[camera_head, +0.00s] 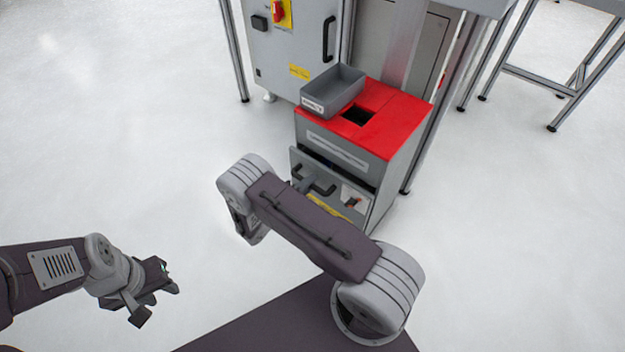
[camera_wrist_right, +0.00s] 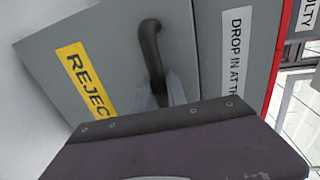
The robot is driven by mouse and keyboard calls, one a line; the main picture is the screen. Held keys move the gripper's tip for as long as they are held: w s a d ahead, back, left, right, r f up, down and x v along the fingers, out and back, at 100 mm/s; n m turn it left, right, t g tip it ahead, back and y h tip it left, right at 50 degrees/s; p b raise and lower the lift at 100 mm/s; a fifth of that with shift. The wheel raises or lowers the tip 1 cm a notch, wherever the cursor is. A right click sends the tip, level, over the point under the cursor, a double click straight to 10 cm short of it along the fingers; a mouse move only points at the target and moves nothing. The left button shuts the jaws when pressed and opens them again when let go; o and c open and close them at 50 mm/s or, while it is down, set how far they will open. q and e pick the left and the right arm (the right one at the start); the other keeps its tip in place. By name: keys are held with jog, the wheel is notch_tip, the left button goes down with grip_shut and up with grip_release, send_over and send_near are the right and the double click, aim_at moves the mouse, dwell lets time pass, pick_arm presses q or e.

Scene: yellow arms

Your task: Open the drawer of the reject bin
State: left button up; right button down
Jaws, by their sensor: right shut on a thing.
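The reject bin (camera_head: 390,150) is a grey cabinet with a red top and a square black opening. Its grey drawer front (camera_head: 350,195) stands slightly out from the body, with a dark gap along its top edge. In the right wrist view the drawer front (camera_wrist_right: 115,40) carries a yellow REJECT label. My right gripper (camera_wrist_right: 165,92) is shut on the dark bar handle (camera_wrist_right: 150,45); the handle also shows in the head view (camera_head: 322,187). My right arm hides the drawer's lower part there. My left gripper (camera_head: 157,296) is open and empty, low on the left, away from the bin.
A grey tray (camera_head: 335,88) sits on the bin's red top. A grey cabinet (camera_head: 290,50) with a red-and-yellow switch stands behind. Metal-framed tables (camera_head: 540,80) are at the upper right. The white floor left of the bin is clear.

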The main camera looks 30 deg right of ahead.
pick_arm(q)
jog(key=shift+f, duration=0.1)
pick_arm(e)
jog(key=f+v, duration=0.1)
jog(key=v, duration=0.7)
jog(key=f+v, duration=0.2)
jog(key=v, duration=0.7)
jog(key=shift+s+a+f, duration=0.25)
jog(key=shift+a+f, duration=0.05)
jog(key=shift+a, duration=0.35)
jog(key=c, duration=1.3)
grip_release()
jog(key=shift+r, duration=0.1)
